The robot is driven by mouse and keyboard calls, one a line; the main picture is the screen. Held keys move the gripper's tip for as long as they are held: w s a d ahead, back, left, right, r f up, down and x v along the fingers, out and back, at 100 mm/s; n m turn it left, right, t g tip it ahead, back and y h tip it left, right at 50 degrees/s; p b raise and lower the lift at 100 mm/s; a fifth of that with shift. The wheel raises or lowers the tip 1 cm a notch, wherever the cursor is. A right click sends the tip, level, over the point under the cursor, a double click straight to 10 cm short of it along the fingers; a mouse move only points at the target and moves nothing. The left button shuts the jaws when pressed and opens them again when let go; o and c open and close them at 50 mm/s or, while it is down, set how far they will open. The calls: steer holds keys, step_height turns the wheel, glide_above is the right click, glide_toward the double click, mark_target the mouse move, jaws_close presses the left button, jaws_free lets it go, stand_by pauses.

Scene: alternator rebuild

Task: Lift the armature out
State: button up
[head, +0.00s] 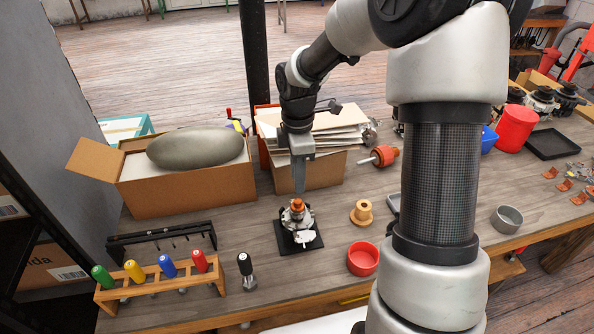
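The armature (297,206) shows as an orange-copper top standing up out of a small silver housing (297,219). The housing sits on a black square base (287,243) on the workbench. My gripper (299,191) points straight down just above the armature, its fingertips at or very near the armature's top. I cannot tell whether they touch it. The fingers are seen edge-on and overlap, so their gap is hidden. The lower part of the armature is hidden inside the housing.
A rack of coloured-handled screwdrivers (155,283) and a black-handled tool (246,270) stand at left. An open cardboard box (190,190) and a box of papers (322,172) stand behind. A wooden spool (361,212), red bowl (363,258) and orange shafted part (384,156) lie right.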

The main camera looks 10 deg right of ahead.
mark_target(298, 200)
step_height(298, 200, down, 4)
steer(key=b, duration=0.3)
steer(key=shift+f, duration=0.25)
steer(key=shift+f+b, duration=1)
steer(key=shift+f, duration=0.75)
jaws_close()
steer(key=shift+r, duration=0.1)
steer(key=shift+r+p, duration=0.3)
steer(key=shift+p, duration=0.15)
steer(key=shift+r+p, duration=0.55)
steer(key=shift+p, duration=0.05)
steer(key=shift+r, duration=0.15)
